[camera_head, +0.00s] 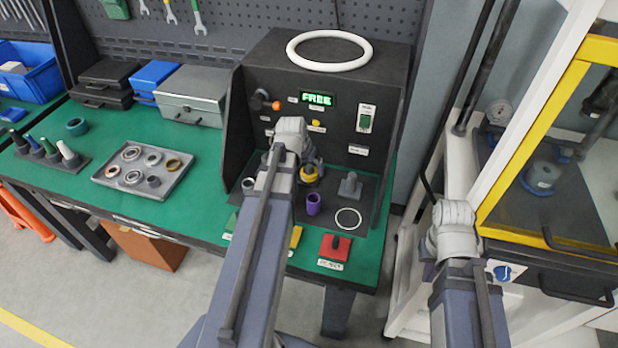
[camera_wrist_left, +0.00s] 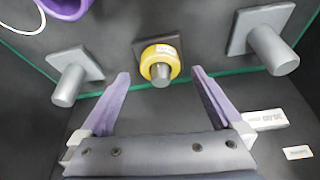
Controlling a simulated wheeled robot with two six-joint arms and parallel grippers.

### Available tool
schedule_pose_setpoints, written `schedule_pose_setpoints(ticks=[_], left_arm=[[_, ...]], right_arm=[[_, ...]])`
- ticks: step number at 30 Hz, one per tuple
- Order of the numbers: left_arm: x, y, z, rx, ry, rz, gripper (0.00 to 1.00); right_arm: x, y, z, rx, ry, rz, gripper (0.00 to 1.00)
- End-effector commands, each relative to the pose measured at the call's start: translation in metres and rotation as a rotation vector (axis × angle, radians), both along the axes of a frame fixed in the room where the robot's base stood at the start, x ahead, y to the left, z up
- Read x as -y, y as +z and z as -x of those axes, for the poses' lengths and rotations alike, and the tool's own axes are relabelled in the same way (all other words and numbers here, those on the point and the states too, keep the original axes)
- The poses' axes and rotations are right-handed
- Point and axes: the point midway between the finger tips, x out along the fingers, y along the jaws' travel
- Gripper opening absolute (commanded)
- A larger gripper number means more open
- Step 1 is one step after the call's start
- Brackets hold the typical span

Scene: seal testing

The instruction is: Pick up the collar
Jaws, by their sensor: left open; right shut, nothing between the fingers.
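A yellow ring-shaped collar (camera_wrist_left: 160,62) with a white label sits around a grey post in the left wrist view. In the head view the yellow collar (camera_head: 309,174) shows just beyond my left wrist, in the test station. My left gripper (camera_wrist_left: 160,74) is open, its two purple fingers apart on either side of the collar's place in the picture. I cannot tell how far the fingertips are from it. In the head view my left wrist hides the fingers.
A purple hollow sleeve (camera_head: 313,204) stands beside the yellow collar, with a grey post (camera_head: 349,186) and a white ring (camera_head: 347,219) to its right. The dark station panel (camera_head: 318,115) rises behind. A tray of rings (camera_head: 144,181) lies left. A yellow-framed cabinet (camera_head: 535,120) stands right.

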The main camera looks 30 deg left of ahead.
Motion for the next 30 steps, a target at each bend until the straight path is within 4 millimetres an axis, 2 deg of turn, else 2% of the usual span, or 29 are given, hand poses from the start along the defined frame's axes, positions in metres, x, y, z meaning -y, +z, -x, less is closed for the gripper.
schedule_pose_setpoints(ticks=[1,5,14,30], left_arm=[[-0.002,-0.013,-0.006,0.0,0.0,0.0,1.0],[-0.002,-0.026,-0.01,0.0,0.0,0.0,1.0],[-0.002,-0.025,-0.011,0.0,0.0,0.0,0.99],[-0.002,-0.025,-0.011,0.0,0.0,0.0,0.38]], right_arm=[[0.0,-0.013,0.0,0.0,0.0,0.0,0.0],[0.0,-0.026,0.0,0.0,0.0,0.0,0.0],[0.0,-0.025,0.0,0.0,0.0,0.0,0.0],[0.0,-0.025,0.0,0.0,0.0,0.0,0.0]])
